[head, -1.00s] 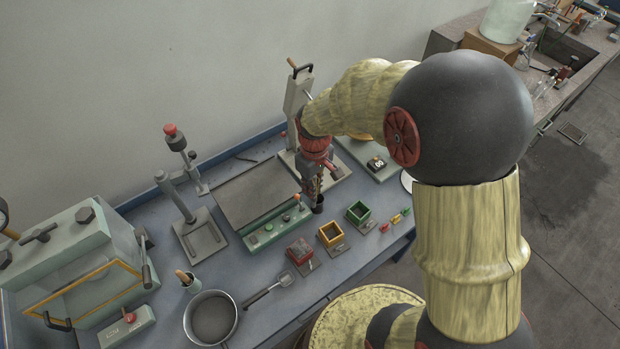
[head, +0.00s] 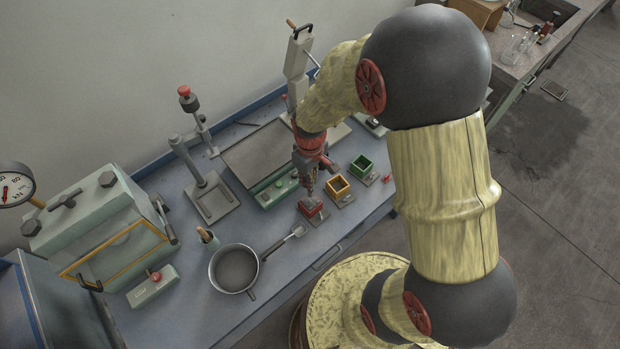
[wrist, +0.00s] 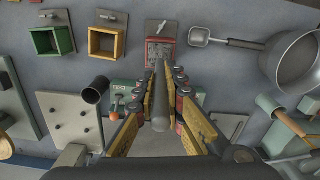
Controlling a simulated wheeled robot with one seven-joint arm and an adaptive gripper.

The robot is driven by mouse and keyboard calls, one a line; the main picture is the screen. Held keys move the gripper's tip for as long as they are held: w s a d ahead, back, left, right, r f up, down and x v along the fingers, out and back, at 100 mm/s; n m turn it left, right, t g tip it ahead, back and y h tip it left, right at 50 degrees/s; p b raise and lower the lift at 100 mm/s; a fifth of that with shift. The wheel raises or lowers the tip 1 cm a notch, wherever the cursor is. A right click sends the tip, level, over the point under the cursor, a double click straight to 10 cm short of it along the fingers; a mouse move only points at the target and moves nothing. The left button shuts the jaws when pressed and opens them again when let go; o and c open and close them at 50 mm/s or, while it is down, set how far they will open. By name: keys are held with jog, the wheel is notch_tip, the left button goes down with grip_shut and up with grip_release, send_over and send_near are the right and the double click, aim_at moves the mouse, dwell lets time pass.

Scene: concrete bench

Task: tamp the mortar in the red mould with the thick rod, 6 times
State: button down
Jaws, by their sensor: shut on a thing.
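The red mould (head: 313,211) sits on the bench, directly below my gripper (head: 309,183) in the head view. In the wrist view the red mould (wrist: 161,52), filled with grey mortar, is at the top centre. My gripper (wrist: 160,108) is shut on the thick rod (wrist: 160,94), a grey cylinder between its yellow fingers.
The yellow mould (head: 337,187) and green mould (head: 361,166) stand beside the red one, to the right. A dark cup (wrist: 96,90) stands near the gripper.

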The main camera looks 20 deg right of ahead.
jog(key=shift+f+b, duration=0.5)
jog(key=shift+f, duration=0.55)
jog(key=shift+s+a+r, duration=0.1)
jog(key=shift+a, duration=0.25)
jog(key=shift+f, duration=0.25)
notch_tip(320, 180, down, 4)
jog(key=shift+r+b, duration=0.25)
jog(key=shift+b, duration=0.9)
jog(key=r+p, duration=0.1)
jog(key=r, duration=0.1)
jog(key=r+p, duration=0.2)
jog(key=shift+d+r, duration=0.1)
jog(key=shift+d, duration=0.3)
